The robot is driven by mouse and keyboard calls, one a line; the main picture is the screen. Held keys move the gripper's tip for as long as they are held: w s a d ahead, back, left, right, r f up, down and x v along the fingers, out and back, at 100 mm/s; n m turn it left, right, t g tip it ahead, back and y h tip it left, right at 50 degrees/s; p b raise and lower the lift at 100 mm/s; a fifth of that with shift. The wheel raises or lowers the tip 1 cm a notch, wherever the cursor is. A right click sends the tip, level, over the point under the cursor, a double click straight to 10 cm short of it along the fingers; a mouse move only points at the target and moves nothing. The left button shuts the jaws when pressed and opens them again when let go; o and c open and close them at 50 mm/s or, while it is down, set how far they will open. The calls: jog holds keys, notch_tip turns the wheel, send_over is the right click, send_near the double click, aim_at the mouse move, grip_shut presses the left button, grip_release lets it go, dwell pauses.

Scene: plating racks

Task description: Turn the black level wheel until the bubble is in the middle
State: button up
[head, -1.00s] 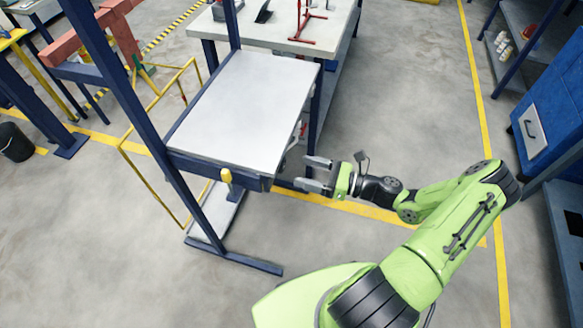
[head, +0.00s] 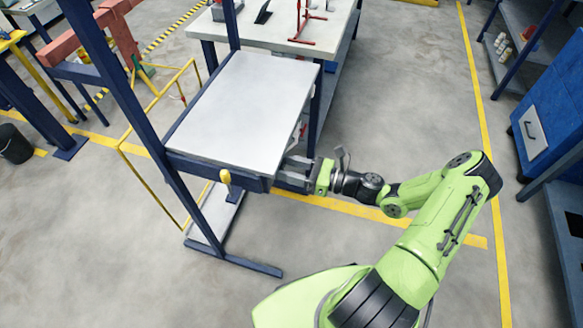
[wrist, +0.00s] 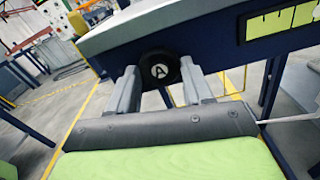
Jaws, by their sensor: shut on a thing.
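A yellow-green level vial (wrist: 285,20) with dark lines is set in the blue rail at the upper right of the wrist view. It is cut off by the frame edge, and I cannot make out the bubble clearly. In the head view my gripper (head: 291,174) is at the table's front right corner, and the wheel is hidden there.
A workbench (head: 275,28) stands behind.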

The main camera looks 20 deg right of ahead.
jog(key=shift+n, duration=0.3)
jog(key=n, duration=0.4)
jog(key=shift+n+p, duration=0.3)
jog(key=shift+p, duration=0.05)
jog(key=shift+n, duration=2.2)
jog(key=shift+d, duration=0.1)
jog(key=o, duration=1)
jog(key=shift+o, duration=0.2)
